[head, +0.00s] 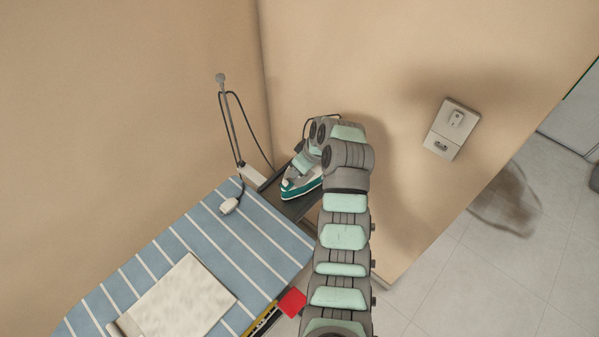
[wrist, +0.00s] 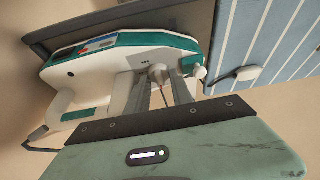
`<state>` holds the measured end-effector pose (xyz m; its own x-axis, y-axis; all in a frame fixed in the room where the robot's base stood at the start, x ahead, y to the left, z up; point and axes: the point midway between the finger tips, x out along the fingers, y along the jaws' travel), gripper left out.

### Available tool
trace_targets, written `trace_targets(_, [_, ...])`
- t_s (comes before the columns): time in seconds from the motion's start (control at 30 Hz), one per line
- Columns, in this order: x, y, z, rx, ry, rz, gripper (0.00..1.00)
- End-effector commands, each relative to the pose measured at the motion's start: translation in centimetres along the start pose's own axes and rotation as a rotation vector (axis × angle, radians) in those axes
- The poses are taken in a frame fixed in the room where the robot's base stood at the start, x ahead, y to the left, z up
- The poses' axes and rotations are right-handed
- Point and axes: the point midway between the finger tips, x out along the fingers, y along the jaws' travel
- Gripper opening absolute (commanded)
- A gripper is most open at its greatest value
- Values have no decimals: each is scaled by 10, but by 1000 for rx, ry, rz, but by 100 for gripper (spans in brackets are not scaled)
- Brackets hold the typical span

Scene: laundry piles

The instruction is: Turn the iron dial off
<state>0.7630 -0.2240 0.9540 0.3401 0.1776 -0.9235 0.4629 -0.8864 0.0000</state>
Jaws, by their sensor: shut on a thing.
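The white and teal iron (head: 302,186) sits on the dark rest at the far end of the ironing board, partly hidden by my arm in the head view. In the wrist view the iron (wrist: 110,68) fills the upper left. Its grey dial (wrist: 157,72) sits on the body between the tips of my gripper (wrist: 164,78). My gripper is shut on the dial, with a finger at each side. The fingers partly cover the dial, so I cannot read its setting. The gripper's tips are hidden in the head view.
The blue striped ironing board (head: 215,232) carries a folded pale cloth (head: 183,302) and a white plug (head: 229,205). A cord holder (head: 229,120) stands behind it. Walls close in at the left and back. Tiled floor is open at right.

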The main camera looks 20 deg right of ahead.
Motion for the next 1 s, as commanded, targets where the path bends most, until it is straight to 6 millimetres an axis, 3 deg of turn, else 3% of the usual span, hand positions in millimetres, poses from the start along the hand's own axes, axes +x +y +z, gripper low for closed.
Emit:
trace_targets(0.5, [1,0,2,-16,-3,-7,0])
trace_targets(0.53, [1,0,2,-16,-3,-7,30])
trace_targets(0.77, [1,0,1,-16,-2,-7,48])
trace_targets(1.0, [0,1,1,-15,-1,-5,48])
